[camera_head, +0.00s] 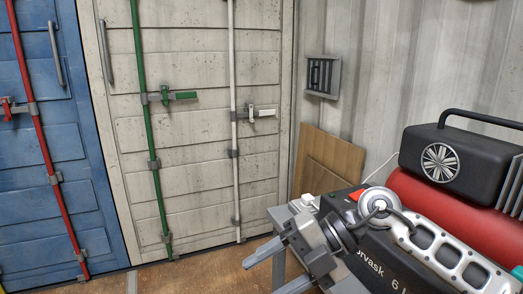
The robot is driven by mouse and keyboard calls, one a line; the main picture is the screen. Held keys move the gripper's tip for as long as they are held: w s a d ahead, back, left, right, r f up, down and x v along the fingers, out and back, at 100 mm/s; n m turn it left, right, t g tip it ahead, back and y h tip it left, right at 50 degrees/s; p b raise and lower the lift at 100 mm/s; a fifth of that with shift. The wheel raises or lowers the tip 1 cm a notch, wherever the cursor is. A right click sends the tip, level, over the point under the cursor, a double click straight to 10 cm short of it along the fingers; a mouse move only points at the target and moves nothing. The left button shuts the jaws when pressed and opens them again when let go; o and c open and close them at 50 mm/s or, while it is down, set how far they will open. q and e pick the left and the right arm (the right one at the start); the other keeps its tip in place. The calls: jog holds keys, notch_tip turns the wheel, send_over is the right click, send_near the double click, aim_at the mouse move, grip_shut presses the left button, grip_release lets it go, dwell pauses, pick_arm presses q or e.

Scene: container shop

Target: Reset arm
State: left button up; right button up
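My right gripper (264,277) is in the lower middle of the head view, its arm coming in from the right. Its two grey fingers point left and down and stand apart, with nothing between them. It is in front of a grey bench (285,217) and the black and red compressor (453,158). My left gripper is not in view.
A blue container door (58,185) and a white container door (190,160) with locking rods are at the left, both shut. Brown boards (328,157) lean in the corner. Brown floor (205,272) is clear before the doors.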

jog(key=s+a+r+m+y, duration=0.2)
jog(key=s+a+m+y, duration=0.1)
jog(key=a+y, duration=0.3)
jog(key=w+d+f+m+t+h, duration=0.25)
jog(key=d+f+m+t, duration=0.2)
jog(key=m+t, duration=0.6)
jog(key=w+d+f+m+t+h, duration=0.1)
jog(key=d+f+m+t+h, duration=0.25)
jog(key=d+m+t, duration=0.45)
jog(key=s+d+f+m+g+h, duration=0.3)
jog(key=s+f, duration=0.4)
jog(key=f, duration=0.3)
jog(key=s+d+f+m+g+h, duration=0.3)
jog(key=s+f+m+h, duration=0.2)
jog(key=f, duration=0.5)
jog(key=s+m, duration=0.1)
jog(key=m, duration=0.1)
jog(key=shift+s+f+m, duration=0.25)
jog(key=shift+s+m, duration=0.1)
